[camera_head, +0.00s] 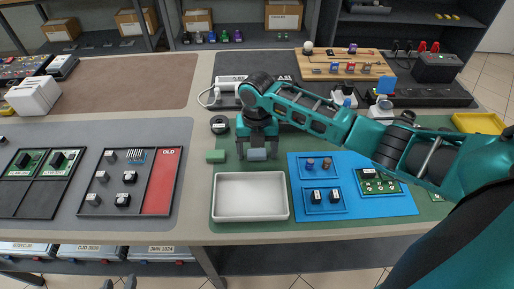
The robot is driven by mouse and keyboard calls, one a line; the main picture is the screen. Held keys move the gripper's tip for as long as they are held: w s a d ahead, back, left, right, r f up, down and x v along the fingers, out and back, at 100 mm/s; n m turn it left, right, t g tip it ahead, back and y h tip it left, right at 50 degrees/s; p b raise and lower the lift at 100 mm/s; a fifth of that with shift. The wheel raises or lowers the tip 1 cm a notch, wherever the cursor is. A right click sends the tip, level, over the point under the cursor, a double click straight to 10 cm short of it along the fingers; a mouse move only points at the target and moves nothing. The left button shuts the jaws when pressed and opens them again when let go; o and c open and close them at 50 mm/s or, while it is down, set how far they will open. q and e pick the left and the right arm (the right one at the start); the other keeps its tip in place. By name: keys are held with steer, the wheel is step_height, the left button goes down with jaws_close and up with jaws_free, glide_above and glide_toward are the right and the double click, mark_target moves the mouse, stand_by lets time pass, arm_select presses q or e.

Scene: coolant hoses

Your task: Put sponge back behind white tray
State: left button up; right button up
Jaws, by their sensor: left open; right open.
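The white tray (250,216) lies empty on the bench in the middle. A small grey-blue block (257,155), which looks like a sponge, is just behind the tray's back edge. My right gripper (258,155) is open above the bench there, with one finger on each side of this block; whether they touch it I cannot tell. A small green block (215,156) lies to the left of the gripper, behind the tray's back left corner. My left gripper (118,284) is low at the bottom edge, open and empty, only its tips showing.
A blue mat (400,205) with small parts lies right of the tray. A parts tray with a red "OLD" strip (162,182) is at left. My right arm covers the bench's right side.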

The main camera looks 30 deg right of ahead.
mark_target(257, 153)
step_height(257, 153, up, 12)
steer(key=shift+r, duration=0.2)
stand_by(0.4)
steer(key=shift+s, duration=0.1)
stand_by(0.4)
